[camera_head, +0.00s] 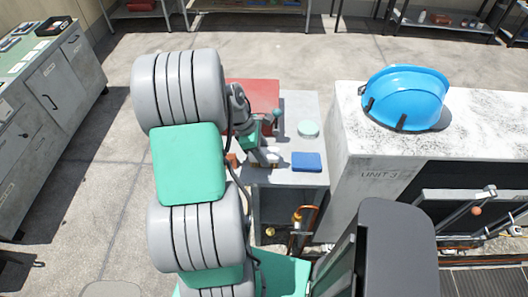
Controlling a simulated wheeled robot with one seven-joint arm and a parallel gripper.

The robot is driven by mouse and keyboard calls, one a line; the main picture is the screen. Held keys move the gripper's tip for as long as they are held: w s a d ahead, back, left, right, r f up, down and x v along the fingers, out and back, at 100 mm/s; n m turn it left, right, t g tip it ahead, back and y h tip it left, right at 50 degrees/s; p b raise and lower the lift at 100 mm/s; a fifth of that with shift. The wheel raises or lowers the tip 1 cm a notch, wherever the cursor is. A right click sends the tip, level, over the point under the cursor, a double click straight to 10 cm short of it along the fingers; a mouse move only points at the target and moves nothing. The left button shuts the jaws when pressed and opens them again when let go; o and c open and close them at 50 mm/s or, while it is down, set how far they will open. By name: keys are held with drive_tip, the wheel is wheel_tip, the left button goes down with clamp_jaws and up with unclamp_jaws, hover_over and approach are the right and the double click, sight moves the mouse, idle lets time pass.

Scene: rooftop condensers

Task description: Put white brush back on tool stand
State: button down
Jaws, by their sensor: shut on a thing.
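My gripper (264,158) shows small beyond my large grey and green arm links, low over a grey table (297,185). On the same table, a blue block (306,162) lies right of my gripper and a round pale green thing (308,128) lies behind the block. I cannot make out which thing is the tool stand.
A red flat-topped thing (262,92) stands at the table's back left. Right of the table is a white-topped unit (345,125) marked UNIT 3, with a blue hard hat (405,95) on it. Grey cabinets (55,95) stand left. Floor between is clear.

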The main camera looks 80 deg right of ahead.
drive_tip(key=shift+d+f, duration=0.1)
drive_tip(key=shift+f, duration=0.15)
drive_tip(key=c, duration=0.7)
unclamp_jaws()
drive_tip(key=shift+r, duration=0.1)
drive_tip(key=b+v, duration=0.1)
drive_tip(key=v, duration=1)
drive_tip(key=shift+w+r, duration=0.1)
drive_tip(key=w+a+r+m+t+h, duration=0.1)
drive_tip(key=w+a+r+t, duration=0.2)
drive_tip(key=w+a, duration=0.65)
drive_tip(key=w+a+r+t+h, duration=0.1)
drive_tip(key=w+a+r+t, duration=0.15)
drive_tip(key=w+a, duration=0.75)
drive_tip(key=a+t+y, duration=0.1)
drive_tip(key=a, duration=0.6)
drive_tip(key=w+a+r+m+t+y, duration=0.1)
drive_tip(key=a, duration=0.6)
drive_tip(key=w+a+t+y, duration=0.1)
drive_tip(key=a, duration=0.6)
drive_tip(key=shift+w+r+m, duration=0.15)
drive_tip(key=shift+w+m, duration=0.1)
drive_tip(key=shift+m, duration=0.05)
